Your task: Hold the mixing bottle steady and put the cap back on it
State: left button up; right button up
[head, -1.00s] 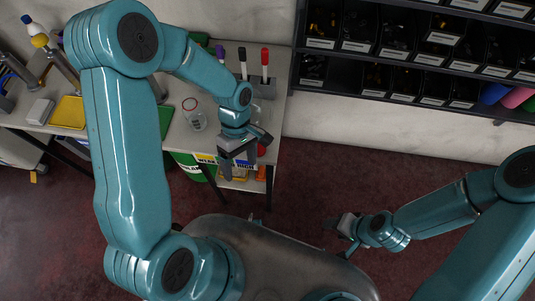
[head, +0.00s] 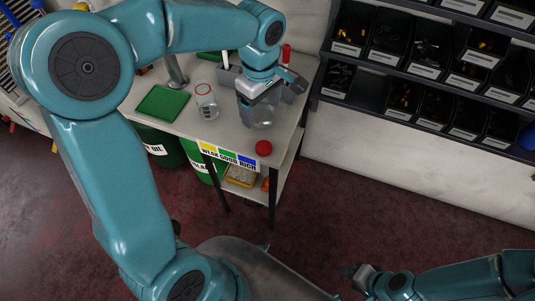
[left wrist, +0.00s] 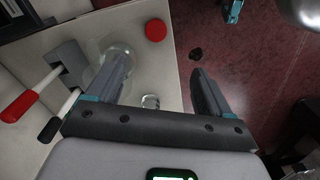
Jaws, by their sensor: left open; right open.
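The mixing bottle (head: 267,118) is clear and stands near the table's front right corner. In the left wrist view, a clear round shape (left wrist: 100,62), likely the bottle, is partly hidden behind one finger. The red cap (head: 263,148) lies apart from it on the table's front edge, and also shows in the left wrist view (left wrist: 156,30). My left gripper (head: 270,100) is open at the bottle; its fingers also show in the left wrist view (left wrist: 163,66). I cannot tell whether they touch the bottle. My right gripper (head: 357,275) is open and empty, low at right, away from the table.
A clear beaker with a red ring (head: 206,101) stands left of the bottle. A green tray (head: 162,103) lies further left. A grey block (left wrist: 67,60) with markers is close behind the gripper. A rack of black bins (head: 420,75) is on the right wall.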

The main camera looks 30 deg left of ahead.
pick_arm(q)
jog(key=shift+w+a+f, duration=0.15)
jog(key=shift+a, duration=0.05)
send_over(264, 147)
jog(key=f, duration=1)
jog(key=shift+s+a+f+b, duration=0.2)
jog(key=shift+s+f+b, duration=0.1)
jog(key=shift+s+b, duration=0.1)
jog(key=shift+w+f, duration=0.1)
jog(key=shift+f, duration=0.15)
jog(key=f, duration=0.5)
jog(key=shift+w+d+f, duration=0.1)
jog(key=shift+w+f, duration=0.05)
jog(key=shift+w, duration=0.15)
jog(key=c, duration=1.1)
